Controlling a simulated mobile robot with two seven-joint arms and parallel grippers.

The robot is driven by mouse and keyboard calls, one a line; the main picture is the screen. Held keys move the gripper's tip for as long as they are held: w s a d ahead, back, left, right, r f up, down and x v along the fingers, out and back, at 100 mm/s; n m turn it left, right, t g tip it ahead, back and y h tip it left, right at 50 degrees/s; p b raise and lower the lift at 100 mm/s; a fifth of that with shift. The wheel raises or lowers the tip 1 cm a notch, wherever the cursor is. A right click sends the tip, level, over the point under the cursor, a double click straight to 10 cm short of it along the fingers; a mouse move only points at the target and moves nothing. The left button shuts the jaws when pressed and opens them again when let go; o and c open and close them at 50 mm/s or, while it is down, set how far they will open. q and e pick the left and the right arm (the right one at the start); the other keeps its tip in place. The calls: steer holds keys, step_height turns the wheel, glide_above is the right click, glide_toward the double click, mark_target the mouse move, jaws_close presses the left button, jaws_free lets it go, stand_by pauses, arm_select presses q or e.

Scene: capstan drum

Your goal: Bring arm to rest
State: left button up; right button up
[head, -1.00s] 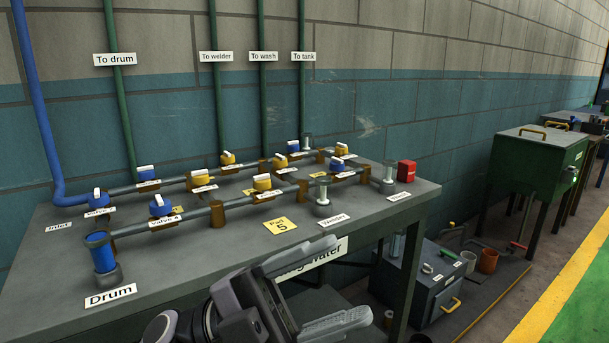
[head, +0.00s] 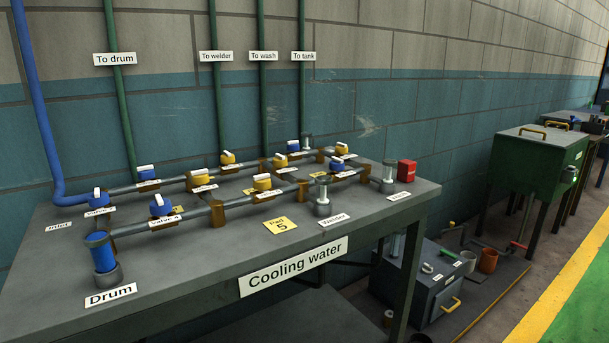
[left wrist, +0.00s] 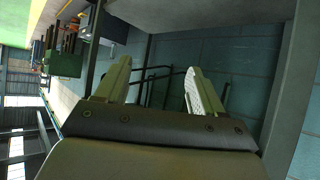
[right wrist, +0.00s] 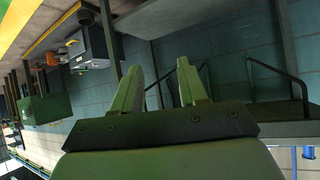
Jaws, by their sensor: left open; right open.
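My left gripper (left wrist: 155,85) shows in the left wrist view with its two fingers apart and nothing between them. My right gripper (right wrist: 160,85) shows in the right wrist view, also with fingers apart and empty. Both point toward the teal wall area, clear of any object. Neither gripper nor arm shows in the head view. The cooling water bench (head: 200,282) stands in front of me, with pipes, blue valves (head: 161,205) and yellow valves (head: 262,182) on its top. A blue-filled drum gauge (head: 103,254) stands at its near left corner.
A red block (head: 406,171) sits at the bench's right end. A grey cabinet (head: 425,285) stands on the floor right of the bench, and a green box on legs (head: 535,165) is farther back. The floor by the yellow stripe (head: 560,290) is clear.

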step_height(320, 180, up, 15)
steer(key=s+d+p, duration=0.1)
steer(key=p, duration=1.7)
steer(key=shift+s+d+r+h+p, duration=0.2)
steer(key=shift+d+h+p, duration=0.1)
steer(key=shift+d+p, duration=0.1)
